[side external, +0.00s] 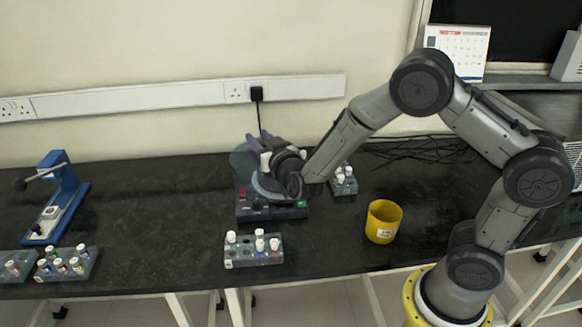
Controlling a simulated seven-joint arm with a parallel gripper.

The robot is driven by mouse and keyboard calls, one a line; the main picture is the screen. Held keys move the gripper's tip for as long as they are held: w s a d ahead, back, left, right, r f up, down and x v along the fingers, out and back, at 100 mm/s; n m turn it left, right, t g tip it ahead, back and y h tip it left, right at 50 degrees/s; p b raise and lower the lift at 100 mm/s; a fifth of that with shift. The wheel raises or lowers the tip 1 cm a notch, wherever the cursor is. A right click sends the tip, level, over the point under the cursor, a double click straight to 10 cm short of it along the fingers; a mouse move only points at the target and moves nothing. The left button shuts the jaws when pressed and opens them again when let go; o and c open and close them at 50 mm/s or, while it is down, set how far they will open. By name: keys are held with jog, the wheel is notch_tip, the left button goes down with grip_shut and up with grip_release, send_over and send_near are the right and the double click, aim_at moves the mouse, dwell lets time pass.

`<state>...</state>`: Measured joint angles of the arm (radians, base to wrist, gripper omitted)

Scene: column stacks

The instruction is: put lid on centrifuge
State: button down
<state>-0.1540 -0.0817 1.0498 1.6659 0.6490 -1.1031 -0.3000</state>
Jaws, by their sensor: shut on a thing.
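The centrifuge (272,212) is a dark box with a red switch and a green control on its front, standing near the wall in the middle of the bench. My gripper (263,140), with purple fingers, is above and behind its front part, and my wrist covers much of its top. A grey-blue rounded piece, which looks like the lid (243,163), shows at the left of my gripper, over the back of the centrifuge. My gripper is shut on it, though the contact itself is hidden. I cannot tell whether the lid touches the centrifuge.
A rack of white-capped vials (254,250) stands in front of the centrifuge, and another rack (343,181) to its right. A yellow cup (383,221) is further right. A blue press (59,197) and more vial racks (67,264) are at the left. The bench between is clear.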

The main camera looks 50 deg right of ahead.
jog(key=w+d+r+m+h, duration=0.1)
jog(key=w+d+r, duration=0.3)
jog(key=d, duration=0.5)
jog(key=d+f+m+g+h, duration=0.1)
jog(key=d+f, duration=0.3)
jog(key=f, duration=0.1)
jog(key=shift+w+d+f+h, duration=0.2)
jog(key=shift+w+d+h, duration=0.1)
jog(key=shift+w+h, duration=0.15)
jog(key=shift+f, duration=0.6)
dwell(1.2)
jog(key=shift+f, duration=0.35)
jog(key=shift+f, duration=0.3)
jog(key=shift+f, duration=0.35)
jog(key=shift+f, duration=2.3)
